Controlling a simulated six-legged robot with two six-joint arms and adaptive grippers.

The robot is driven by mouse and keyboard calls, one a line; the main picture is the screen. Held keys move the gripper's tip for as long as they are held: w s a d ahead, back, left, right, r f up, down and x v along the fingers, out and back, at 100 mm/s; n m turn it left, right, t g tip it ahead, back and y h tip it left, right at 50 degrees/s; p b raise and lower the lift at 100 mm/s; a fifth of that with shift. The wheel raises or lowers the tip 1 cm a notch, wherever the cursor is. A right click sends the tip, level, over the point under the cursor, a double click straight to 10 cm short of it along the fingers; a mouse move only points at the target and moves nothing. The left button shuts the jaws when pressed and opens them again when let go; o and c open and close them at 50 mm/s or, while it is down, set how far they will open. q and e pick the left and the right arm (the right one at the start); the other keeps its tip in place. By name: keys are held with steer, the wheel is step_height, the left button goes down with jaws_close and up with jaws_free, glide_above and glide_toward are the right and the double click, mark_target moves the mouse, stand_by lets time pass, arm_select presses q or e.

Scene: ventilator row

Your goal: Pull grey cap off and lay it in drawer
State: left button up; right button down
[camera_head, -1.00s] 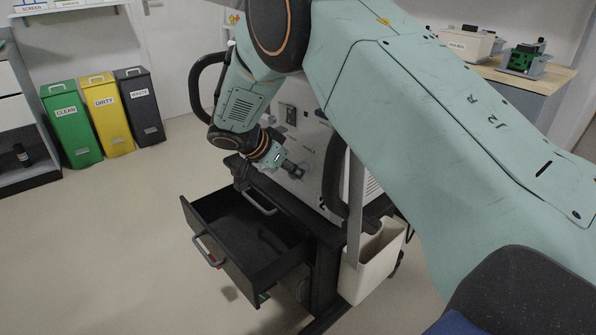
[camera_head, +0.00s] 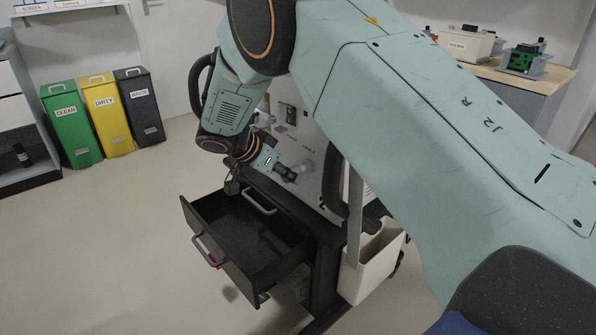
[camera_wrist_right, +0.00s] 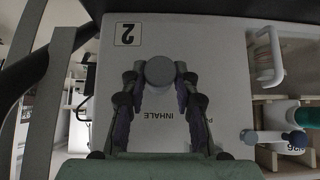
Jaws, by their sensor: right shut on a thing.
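The grey cap (camera_wrist_right: 160,71) is a round disc between the fingertips of my right gripper (camera_wrist_right: 159,80) in the right wrist view. The gripper is shut on it, in front of the white ventilator panel (camera_wrist_right: 205,50) marked "2" and "INHALE". I cannot tell whether the cap still touches its port. In the head view my right gripper (camera_head: 290,176) is close to the panel's front face, and the cap is hard to make out there. The black drawer (camera_head: 222,256) below is pulled open, and its visible floor looks empty. My left gripper is out of view.
A cream bin (camera_head: 365,270) hangs right of the drawer. Green (camera_head: 72,125), yellow (camera_head: 106,115) and dark grey (camera_head: 140,106) bins stand at the back left. A bench (camera_head: 510,80) with devices is at the back right. The floor left of the drawer is clear.

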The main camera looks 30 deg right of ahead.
steer(key=shift+s+a, duration=0.2)
steer(key=shift+a, duration=1.3)
steer(key=shift+a, duration=0.1)
